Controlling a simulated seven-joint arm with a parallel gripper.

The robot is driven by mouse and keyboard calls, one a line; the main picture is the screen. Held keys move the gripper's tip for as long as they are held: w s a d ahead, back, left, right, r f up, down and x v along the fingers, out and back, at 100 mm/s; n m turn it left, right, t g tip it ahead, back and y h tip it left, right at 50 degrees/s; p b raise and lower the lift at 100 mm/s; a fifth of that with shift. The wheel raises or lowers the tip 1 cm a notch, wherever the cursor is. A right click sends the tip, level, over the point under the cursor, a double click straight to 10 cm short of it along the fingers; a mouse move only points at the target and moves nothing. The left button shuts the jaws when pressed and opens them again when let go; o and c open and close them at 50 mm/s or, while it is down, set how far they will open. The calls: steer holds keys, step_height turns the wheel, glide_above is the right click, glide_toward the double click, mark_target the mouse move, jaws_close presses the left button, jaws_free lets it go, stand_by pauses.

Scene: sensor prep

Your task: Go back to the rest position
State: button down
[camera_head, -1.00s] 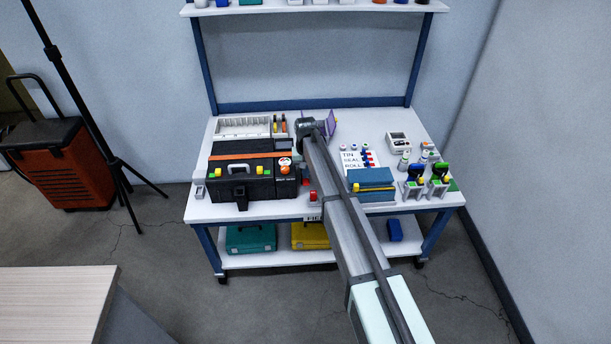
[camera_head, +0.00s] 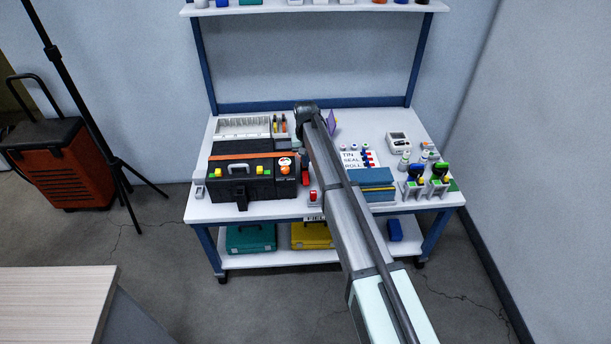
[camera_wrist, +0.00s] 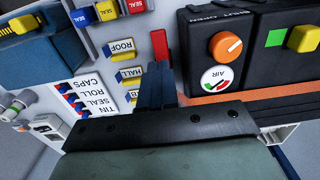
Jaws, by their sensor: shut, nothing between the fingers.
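My gripper is seen in the wrist view, with its dark blue fingers (camera_wrist: 156,88) together and nothing between them. They point at the bench top, near a red piece (camera_wrist: 160,47) beside the black case. In the head view my arm reaches over the bench from the lower right, and its far joint is above the back of the bench. The gripper itself is hidden behind the arm there.
The white bench (camera_head: 205,208) holds a black case (camera_head: 265,190), blue box (camera_head: 372,178), label sheet (camera_head: 350,160), small bottles (camera_head: 404,160) and a purple piece (camera_head: 331,120). A shelf (camera_head: 310,8) spans above. A tripod (camera_head: 100,140) and red trolley case (camera_head: 62,165) stand left.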

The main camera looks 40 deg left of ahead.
steer(key=shift+a, duration=0.1)
stand_by(0.5)
steer(key=s+d+f+m, duration=0.1)
steer(key=s+d+f, duration=0.55)
steer(key=d, duration=0.85)
steer(key=s+d+f+g+h, duration=0.1)
steer(key=s+d+f, duration=0.3)
steer(key=d+f, duration=0.75)
steer(key=s+d+f+m, duration=0.1)
steer(key=s+d+f, duration=0.4)
steer(key=d, duration=1.3)
steer(key=s+d+f+m+g, duration=0.3)
steer(key=s+d, duration=0.7)
steer(key=d, duration=0.4)
steer(key=s+d+f+m+g+y, duration=0.1)
steer(key=s+d+f+m, duration=0.3)
steer(key=s+d, duration=0.7)
steer(key=shift+s+d+f+g, duration=0.2)
steer(key=shift+d+f+g, duration=0.7)
steer(key=shift+d, duration=1.3)
